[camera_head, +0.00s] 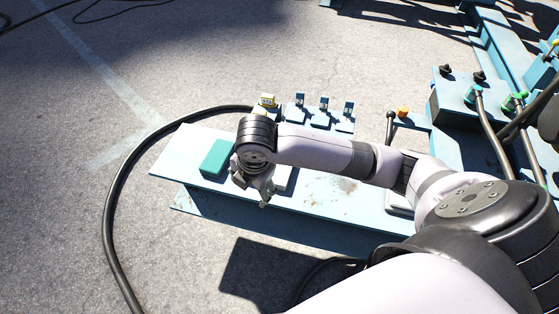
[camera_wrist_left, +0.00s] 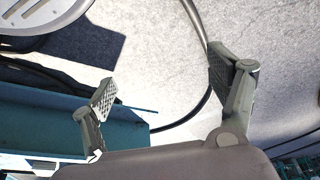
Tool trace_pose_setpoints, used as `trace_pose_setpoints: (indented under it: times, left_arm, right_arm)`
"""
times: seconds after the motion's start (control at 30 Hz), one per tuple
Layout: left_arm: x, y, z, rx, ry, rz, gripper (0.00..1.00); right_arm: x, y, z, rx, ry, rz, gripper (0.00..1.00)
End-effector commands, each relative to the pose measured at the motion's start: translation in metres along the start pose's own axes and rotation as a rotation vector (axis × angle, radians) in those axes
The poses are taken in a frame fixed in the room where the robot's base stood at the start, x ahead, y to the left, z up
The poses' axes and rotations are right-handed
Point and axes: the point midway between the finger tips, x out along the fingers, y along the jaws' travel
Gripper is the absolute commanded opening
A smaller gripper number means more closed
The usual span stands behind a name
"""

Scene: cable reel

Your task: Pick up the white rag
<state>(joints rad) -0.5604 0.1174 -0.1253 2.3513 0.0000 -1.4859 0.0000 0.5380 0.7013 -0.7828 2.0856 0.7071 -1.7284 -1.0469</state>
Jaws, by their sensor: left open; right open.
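A light-blue bench (camera_head: 175,158) stands in the middle of the head view. A white piece, likely the white rag (camera_head: 283,178), lies on it, partly hidden by my right arm. My right gripper (camera_head: 254,195) is open over the bench, just left of this white piece; I cannot tell whether they touch.
Blue machinery with hoses (camera_head: 465,105) stands at the right. The pavement at the left is mostly clear.

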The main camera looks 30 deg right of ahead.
Motion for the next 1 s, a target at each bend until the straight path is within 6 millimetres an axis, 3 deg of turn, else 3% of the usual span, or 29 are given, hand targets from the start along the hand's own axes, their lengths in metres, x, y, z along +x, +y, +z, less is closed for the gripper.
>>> trace_pose_setpoints:
  times: [0.03,0.2,0.3,0.43,0.6,0.83,0.93,1.0]
  left_arm:
    - [0.003,0.0,0.0,0.0,-0.002,0.001,0.81]
    - [0.01,0.001,0.001,0.0,-0.004,0.001,0.81]
    - [0.013,0.001,0.002,0.001,-0.005,0.001,0.81]
    - [0.009,0.001,0.001,0.0,0.0,0.001,0.81]
    - [-0.018,0.0,0.001,-0.001,0.014,-0.002,0.81]
    - [-0.008,0.0,0.006,-0.001,0.02,-0.002,0.81]
    - [-0.001,0.002,-0.012,0.002,0.107,0.002,0.81]
    - [-0.003,0.004,-0.028,0.004,0.173,0.005,0.81]
  right_arm:
    - [-0.009,0.007,0.027,-0.074,-0.049,-0.025,0.68]
    - [-0.033,0.012,0.086,-0.257,-0.121,-0.119,0.68]
    - [-0.043,0.012,0.104,-0.306,-0.135,-0.152,0.68]
    - [-0.042,0.01,0.114,-0.332,-0.139,-0.172,0.68]
    - [-0.018,0.006,0.118,-0.333,-0.139,-0.174,0.68]
    - [0.034,-0.002,0.125,-0.332,-0.138,-0.172,0.68]
    - [0.056,-0.004,0.129,-0.333,-0.139,-0.172,0.68]
    - [0.058,-0.004,0.13,-0.333,-0.139,-0.17,0.68]
